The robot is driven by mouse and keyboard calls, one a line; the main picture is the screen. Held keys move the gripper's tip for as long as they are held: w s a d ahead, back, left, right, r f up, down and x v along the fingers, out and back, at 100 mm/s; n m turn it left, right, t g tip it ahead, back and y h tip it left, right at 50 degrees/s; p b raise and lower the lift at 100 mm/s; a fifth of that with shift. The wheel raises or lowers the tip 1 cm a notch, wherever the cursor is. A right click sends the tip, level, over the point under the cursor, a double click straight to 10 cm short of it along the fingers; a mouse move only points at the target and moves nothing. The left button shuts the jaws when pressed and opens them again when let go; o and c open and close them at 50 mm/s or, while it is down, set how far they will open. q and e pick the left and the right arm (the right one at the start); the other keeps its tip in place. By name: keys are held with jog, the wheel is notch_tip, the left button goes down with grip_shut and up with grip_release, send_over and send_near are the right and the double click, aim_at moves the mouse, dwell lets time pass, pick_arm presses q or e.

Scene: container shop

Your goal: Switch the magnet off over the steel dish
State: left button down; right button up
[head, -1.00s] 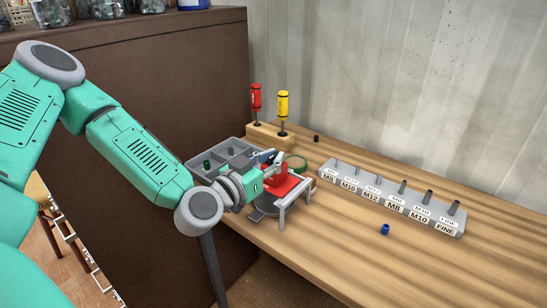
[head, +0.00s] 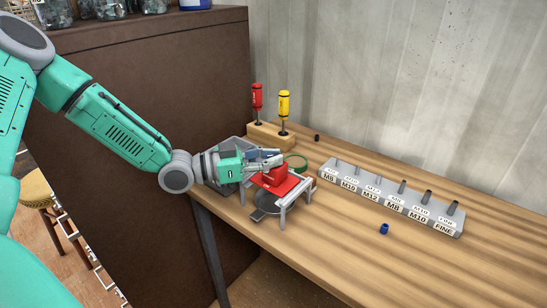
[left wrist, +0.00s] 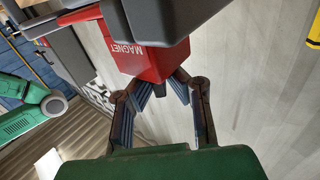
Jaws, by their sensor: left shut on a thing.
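The red magnet (head: 273,178), lettered MAGNET, sits on a grey-legged stand (head: 283,214) on the bench. It also shows upside down in the left wrist view (left wrist: 152,60). The dark round steel dish (head: 269,201) lies low under the stand, partly hidden by the magnet and the stand's legs. My left gripper (head: 276,158) is at the magnet's top. In the left wrist view its fingertips (left wrist: 163,88) are close together at a small grey part on the magnet, and it is shut on the magnet there. My right gripper is out of view.
A grey compartment tray (head: 232,147) lies behind my left wrist. A wooden block (head: 268,136) with red and yellow screwdrivers stands behind. A labelled stud rack (head: 390,198) and a blue cap (head: 384,229) are to the right. The bench's front right is clear.

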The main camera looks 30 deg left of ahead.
pick_arm(q)
jog(key=m+g+h, duration=0.2)
jog(key=m+g, duration=0.1)
jog(key=shift+w+f+h, duration=0.1)
jog(key=shift+w+h, duration=0.1)
jog(key=shift+h, duration=0.2)
jog(key=m+g+h, duration=0.1)
jog(key=g, duration=0.1)
jog(key=m+g+h+b, duration=0.1)
jog(key=g, duration=0.1)
jog(key=shift+m, duration=0.3)
jog(key=m+g+h+b, duration=0.1)
jog(key=m+g, duration=0.2)
jog(key=g, duration=0.1)
jog(key=shift+w+g, duration=0.1)
jog(key=shift+g, duration=0.3)
jog(key=shift+m+g+b, duration=0.65)
jog(key=shift+m+g, duration=0.15)
jog(key=shift+g, duration=0.5)
jog(key=shift+a+g, duration=0.1)
jog(key=shift+g, duration=0.2)
jog(key=c, duration=1.6)
grip_release()
jog(key=shift+c, duration=0.2)
